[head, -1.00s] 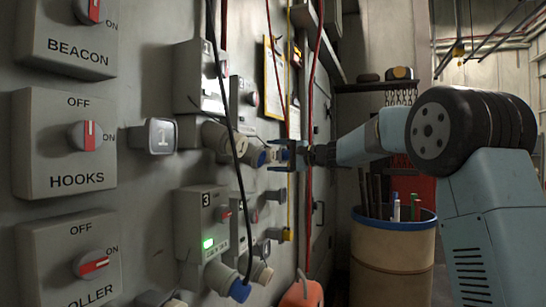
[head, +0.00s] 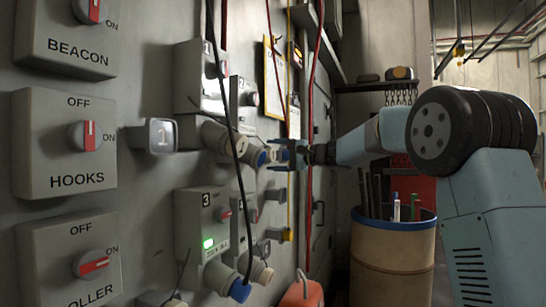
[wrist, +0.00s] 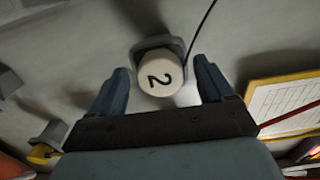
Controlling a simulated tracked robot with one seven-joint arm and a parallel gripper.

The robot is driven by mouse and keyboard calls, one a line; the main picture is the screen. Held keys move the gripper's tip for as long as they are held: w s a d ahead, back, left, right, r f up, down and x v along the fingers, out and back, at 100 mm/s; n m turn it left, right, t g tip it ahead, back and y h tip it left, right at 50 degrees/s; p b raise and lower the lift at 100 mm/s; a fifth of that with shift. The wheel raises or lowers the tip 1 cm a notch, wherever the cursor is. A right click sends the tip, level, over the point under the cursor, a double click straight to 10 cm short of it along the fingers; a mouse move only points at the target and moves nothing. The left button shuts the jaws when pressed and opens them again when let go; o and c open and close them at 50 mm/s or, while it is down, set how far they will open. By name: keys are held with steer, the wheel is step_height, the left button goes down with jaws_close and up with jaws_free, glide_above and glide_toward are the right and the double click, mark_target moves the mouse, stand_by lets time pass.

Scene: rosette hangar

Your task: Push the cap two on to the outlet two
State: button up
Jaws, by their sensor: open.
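A pale round cap marked 2 (wrist: 161,74) faces me in the wrist view, with a grey piece behind it against the wall. My gripper (wrist: 160,88) is open, with one dark blue finger on each side of the cap and gaps between them.
Switch boxes, including HOOKS (head: 64,143), line the wall at left. Cables hang before the panel. A drum (head: 392,262) stands below my arm. A clipboard (wrist: 285,105) is right in the wrist view.

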steer(key=shift+c, duration=0.5)
steer(key=c, duration=1.3)
steer(key=shift+d, duration=0.1)
steer(key=shift+v, duration=2.85)
steer(key=shift+s, duration=0.1)
